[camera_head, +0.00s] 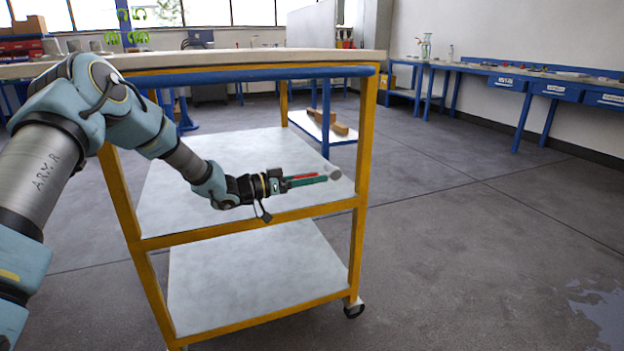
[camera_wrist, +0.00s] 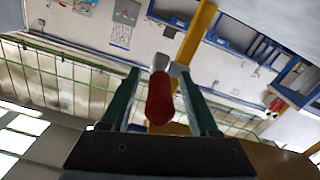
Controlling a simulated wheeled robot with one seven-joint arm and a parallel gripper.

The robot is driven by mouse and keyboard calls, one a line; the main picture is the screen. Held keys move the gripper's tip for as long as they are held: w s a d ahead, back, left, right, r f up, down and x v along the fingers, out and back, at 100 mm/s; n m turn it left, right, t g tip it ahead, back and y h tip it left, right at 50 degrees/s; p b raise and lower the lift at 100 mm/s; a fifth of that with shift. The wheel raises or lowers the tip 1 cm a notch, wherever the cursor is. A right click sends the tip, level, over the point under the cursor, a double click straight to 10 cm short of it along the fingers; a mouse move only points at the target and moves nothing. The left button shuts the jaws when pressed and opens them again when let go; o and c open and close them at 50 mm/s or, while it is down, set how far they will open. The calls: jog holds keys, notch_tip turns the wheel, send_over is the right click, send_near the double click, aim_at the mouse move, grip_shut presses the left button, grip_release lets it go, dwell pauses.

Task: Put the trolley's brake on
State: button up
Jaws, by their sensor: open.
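The trolley has a yellow frame (camera_head: 362,150), a blue push bar (camera_head: 250,73) and grey shelves (camera_head: 255,270). A red-handled lever (camera_head: 304,175) shows beside my gripper near the right post. In the wrist view the red handle (camera_wrist: 160,98) points towards the camera, with a grey end beyond it by a yellow post. My gripper (camera_head: 322,179) is open, its green fingers on either side of the red handle. In the wrist view, a gap shows between the handle and each finger (camera_wrist: 157,75). Whether the brake is on cannot be told.
A castor (camera_head: 354,309) stands below the right post. The trolley's pale top (camera_head: 230,57) overhangs the shelves. Blue workbenches (camera_head: 530,82) line the right wall. The floor (camera_head: 470,220) right of the trolley is clear.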

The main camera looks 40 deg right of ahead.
grip_shut()
dwell(0.4)
dwell(0.9)
